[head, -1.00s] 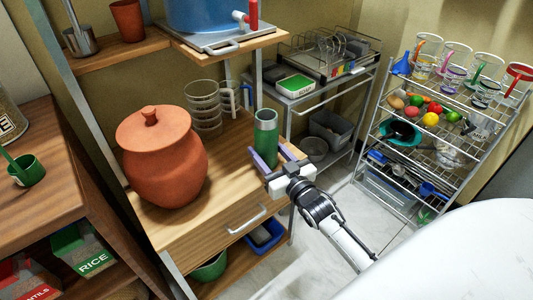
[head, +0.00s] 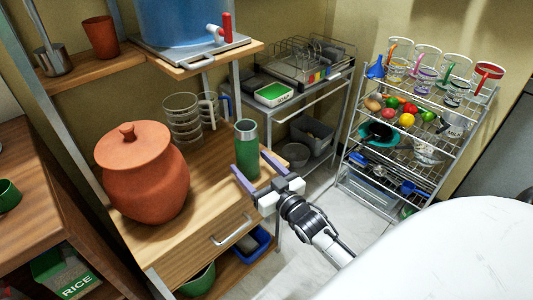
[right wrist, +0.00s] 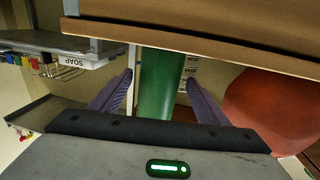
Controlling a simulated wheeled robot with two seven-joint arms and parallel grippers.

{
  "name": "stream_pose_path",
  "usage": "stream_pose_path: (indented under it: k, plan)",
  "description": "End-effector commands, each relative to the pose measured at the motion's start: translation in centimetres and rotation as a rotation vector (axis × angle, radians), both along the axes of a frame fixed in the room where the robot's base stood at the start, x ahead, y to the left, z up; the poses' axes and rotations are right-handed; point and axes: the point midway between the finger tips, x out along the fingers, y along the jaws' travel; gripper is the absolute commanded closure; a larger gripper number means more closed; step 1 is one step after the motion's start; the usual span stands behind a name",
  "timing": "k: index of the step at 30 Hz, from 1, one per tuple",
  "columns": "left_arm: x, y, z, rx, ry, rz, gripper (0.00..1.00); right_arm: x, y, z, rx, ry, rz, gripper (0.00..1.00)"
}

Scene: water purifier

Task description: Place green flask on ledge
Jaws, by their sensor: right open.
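The green flask (head: 246,152) with a grey rim stands upright on the wooden counter (head: 205,205), near its right end. My right gripper (head: 249,161) is open, with its purple fingers reaching to either side of the flask. In the right wrist view the flask (right wrist: 162,85) shows between the spread fingers (right wrist: 158,90), with a visible gap on each side. My left gripper is not in view.
A terracotta lidded pot (head: 141,172) and stacked glass cups (head: 183,120) stand left of the flask. Above is a wooden shelf (head: 212,60) carrying a blue water container (head: 180,20). A wire rack (head: 415,130) with cups and fruit stands at the right.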

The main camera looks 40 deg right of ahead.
Motion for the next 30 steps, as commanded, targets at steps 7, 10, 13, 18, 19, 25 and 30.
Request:
stream_pose_path:
  k: [7,10,13,18,19,25,30]
  plan:
    - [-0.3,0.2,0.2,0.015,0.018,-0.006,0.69,-5.6,0.4,0.1,0.0,0.003,-0.001,0.31]
    - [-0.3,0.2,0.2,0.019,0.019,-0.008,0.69,-7.3,0.5,0.1,0.0,0.003,-0.001,0.31]
    - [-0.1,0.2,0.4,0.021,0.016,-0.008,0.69,-8.4,0.6,0.1,0.0,0.0,-0.001,0.31]
    - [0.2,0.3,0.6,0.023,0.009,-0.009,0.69,-9.2,0.7,0.1,0.0,-0.001,-0.001,0.31]
    - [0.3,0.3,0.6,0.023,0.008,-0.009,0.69,-9.2,0.7,0.1,0.0,-0.001,-0.001,0.31]
    - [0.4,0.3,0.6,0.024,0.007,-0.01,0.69,-9.2,0.7,0.1,0.0,-0.001,-0.001,0.31]
    - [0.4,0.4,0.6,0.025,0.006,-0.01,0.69,-9.2,0.7,0.1,0.0,-0.001,-0.001,0.31]
